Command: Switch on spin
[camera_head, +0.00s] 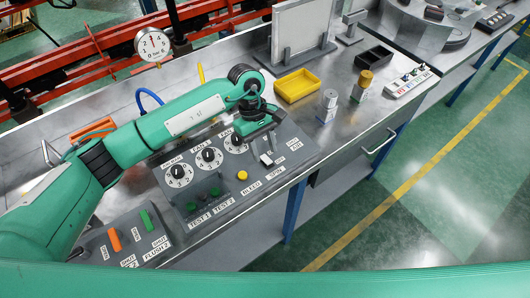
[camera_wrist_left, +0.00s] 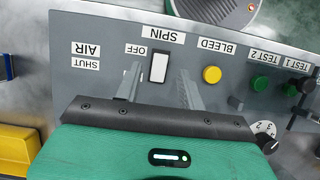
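The spin switch (camera_wrist_left: 159,67) is a small white rocker with a dark edge on the grey control panel (camera_wrist_left: 95,28). Labels SPIN and OFF sit beside it. My left gripper (camera_wrist_left: 160,80) is open and empty, with one finger on each side of the switch in the left wrist view. Whether the fingers touch the panel cannot be told. In the head view the left gripper (camera_head: 266,146) hangs over the right part of the panel, and the white switch (camera_head: 266,160) shows just below it. My right gripper is not in view.
A yellow bleed button (camera_head: 242,175) is close to the switch; it shows in the wrist view (camera_wrist_left: 211,75) too. Dials (camera_head: 209,157) and green test buttons lie to the left.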

